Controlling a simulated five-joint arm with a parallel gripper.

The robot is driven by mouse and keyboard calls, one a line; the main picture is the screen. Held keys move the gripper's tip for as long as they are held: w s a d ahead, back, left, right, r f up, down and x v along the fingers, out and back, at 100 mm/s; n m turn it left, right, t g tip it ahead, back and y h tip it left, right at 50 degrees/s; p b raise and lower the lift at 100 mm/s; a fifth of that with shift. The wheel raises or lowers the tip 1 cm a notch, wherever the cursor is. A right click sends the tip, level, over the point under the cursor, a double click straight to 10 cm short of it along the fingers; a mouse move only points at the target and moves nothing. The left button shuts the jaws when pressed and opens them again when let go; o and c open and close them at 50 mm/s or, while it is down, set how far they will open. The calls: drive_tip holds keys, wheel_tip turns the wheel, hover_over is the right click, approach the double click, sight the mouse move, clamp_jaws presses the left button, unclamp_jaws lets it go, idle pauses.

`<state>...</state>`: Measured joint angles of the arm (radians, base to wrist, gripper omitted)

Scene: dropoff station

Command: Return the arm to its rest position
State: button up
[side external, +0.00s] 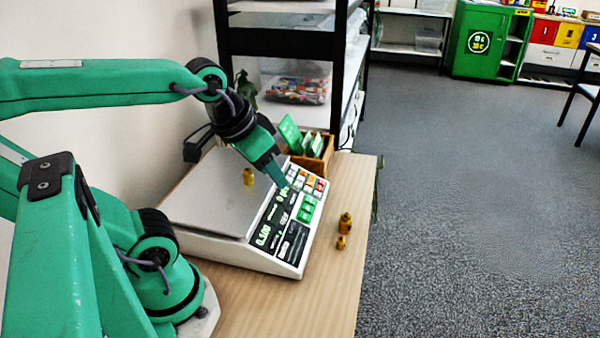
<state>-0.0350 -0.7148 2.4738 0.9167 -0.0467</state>
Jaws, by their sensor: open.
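My green arm reaches in from the left, and its wrist bends down to the right. My gripper (280,176) is open and points down over the keypad side of the white scale (205,190). I see no object between its fingers. A small brass weight (248,176) stands on the scale's metal plate, to the left of my gripper. I cannot tell whether the fingertips touch the scale.
Two brass weights, a larger one (345,222) and a smaller one (341,242), stand on the wooden table (310,300) right of the scale. A wooden box with green cards (312,152) and a black shelf rack (340,70) stand behind. The table's right edge is close.

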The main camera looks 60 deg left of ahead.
drive_tip(key=shift+s+d+f+m, duration=0.1)
drive_tip(key=shift+s+d+m, duration=0.15)
drive_tip(key=shift+d+m, duration=0.2)
